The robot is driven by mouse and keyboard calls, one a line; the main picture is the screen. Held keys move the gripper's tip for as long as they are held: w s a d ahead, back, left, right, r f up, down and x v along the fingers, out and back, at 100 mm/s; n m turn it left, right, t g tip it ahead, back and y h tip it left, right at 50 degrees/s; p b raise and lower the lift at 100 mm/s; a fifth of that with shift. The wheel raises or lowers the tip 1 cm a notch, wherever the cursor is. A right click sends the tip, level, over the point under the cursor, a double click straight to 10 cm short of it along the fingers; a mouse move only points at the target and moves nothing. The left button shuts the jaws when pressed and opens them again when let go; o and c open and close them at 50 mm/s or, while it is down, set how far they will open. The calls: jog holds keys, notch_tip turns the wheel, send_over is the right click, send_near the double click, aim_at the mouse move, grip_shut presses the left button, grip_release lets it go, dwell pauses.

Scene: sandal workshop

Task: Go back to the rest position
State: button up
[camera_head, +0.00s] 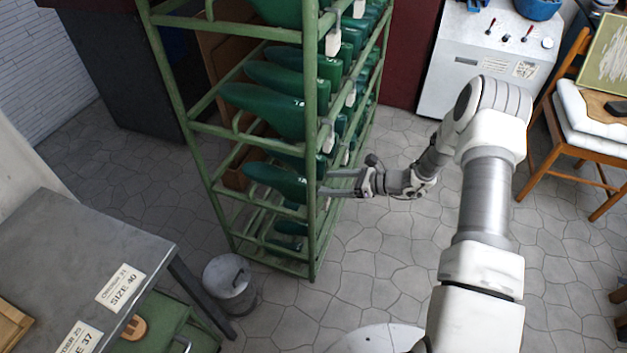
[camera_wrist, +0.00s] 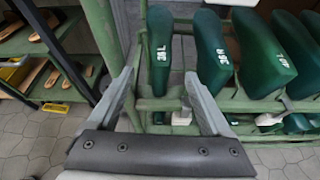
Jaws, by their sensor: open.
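My gripper (camera_head: 325,183) is open and empty, level with a lower part of the green rack (camera_head: 312,230) and close to its right front post. In the wrist view my gripper (camera_wrist: 163,88) shows two spread grey fingers. Between and beyond them stand dark green shoe lasts: one marked 36 L (camera_wrist: 158,50) between the fingers, and one marked 36 R (camera_wrist: 211,52) just beyond the right finger. Whether the fingers touch the rack or a last cannot be told.
A grey table (camera_head: 90,240) with size cards stands at left, a metal bin (camera_head: 229,284) beside it. A white machine (camera_head: 486,60) stands at the back right, a wooden chair (camera_head: 575,150) near it. The paved floor right of the rack (camera_head: 370,285) is clear.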

jog(key=p+v, duration=0.1)
jog(key=v, duration=0.7)
jog(key=shift+d+r, duration=0.15)
jog(key=shift+d, duration=0.1)
jog(key=s+a+r+n+g+h, duration=0.25)
jog(key=s+r+n, duration=0.3)
jog(key=r, duration=0.45)
jog(key=s+a+r+n+g+h, duration=0.1)
jog(key=s+r+n+g+h, duration=0.15)
jog(key=s+r+n, duration=0.6)
jog(key=s+d+r+n+t+h, duration=0.3)
jog(key=s+r+n+h, duration=0.1)
jog(key=s+r, duration=0.35)
jog(key=s+d+r+n+t+h, duration=0.25)
jog(key=s+r+n+h, duration=0.2)
jog(key=s+r, duration=0.3)
notch_tip(320, 180, up, 15)
jog(key=p, duration=1.4)
jog(key=shift+w+a+f+y+p, duration=0.25)
jog(key=shift+w+y+p, duration=0.1)
jog(key=shift+w, duration=0.1)
jog(key=shift+t, duration=0.25)
